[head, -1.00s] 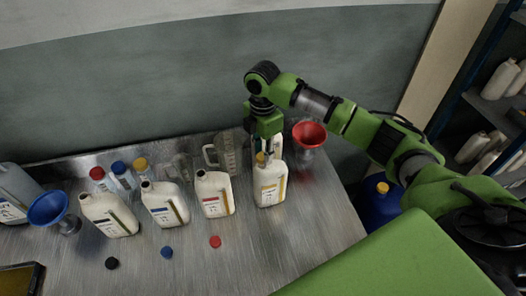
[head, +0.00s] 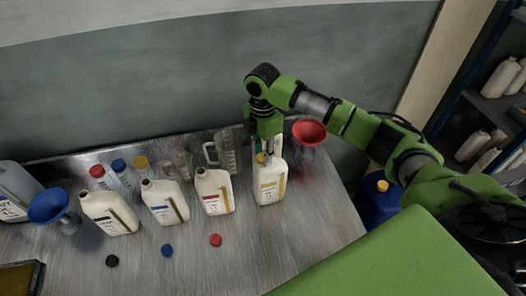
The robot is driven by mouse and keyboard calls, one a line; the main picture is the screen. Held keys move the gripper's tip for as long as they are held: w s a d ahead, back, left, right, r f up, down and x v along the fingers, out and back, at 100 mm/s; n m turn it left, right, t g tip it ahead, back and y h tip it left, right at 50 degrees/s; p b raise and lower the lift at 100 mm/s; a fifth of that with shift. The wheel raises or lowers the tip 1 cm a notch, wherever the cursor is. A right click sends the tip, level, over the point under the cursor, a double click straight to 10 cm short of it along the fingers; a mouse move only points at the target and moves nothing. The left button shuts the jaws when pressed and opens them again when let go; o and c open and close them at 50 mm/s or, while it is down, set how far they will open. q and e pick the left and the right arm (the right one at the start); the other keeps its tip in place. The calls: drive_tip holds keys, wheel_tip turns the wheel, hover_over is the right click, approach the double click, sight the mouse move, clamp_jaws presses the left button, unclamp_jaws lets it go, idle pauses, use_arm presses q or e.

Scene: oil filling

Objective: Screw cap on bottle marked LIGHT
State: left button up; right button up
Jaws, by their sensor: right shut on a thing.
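The bottle with the yellow label (head: 270,185) stands upright at the right end of a row of white bottles; its print is too small to read. A yellow cap (head: 261,158) is at its mouth. My right gripper (head: 264,151) reaches down from above and is shut on the yellow cap; the fingers partly hide the bottle's top. Three other white bottles stand uncapped: one with a red label (head: 214,192), one with a blue label (head: 165,203) and one at the left (head: 109,213). My left gripper is not in view.
Loose caps lie in front: black (head: 112,261), blue (head: 167,250) and red (head: 215,240). A red funnel (head: 309,132) stands close right of the gripper, a blue funnel (head: 48,206) at the left. Clear jugs (head: 226,150) and small capped bottles stand behind.

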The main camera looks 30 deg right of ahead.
drive_tip(key=shift+f, duration=0.35)
idle(0.4)
drive_tip(key=o, duration=0.7)
drive_tip(key=shift+r, duration=0.2)
wheel_tip(320, 180, up, 12)
drive_tip(key=shift+f, duration=0.2)
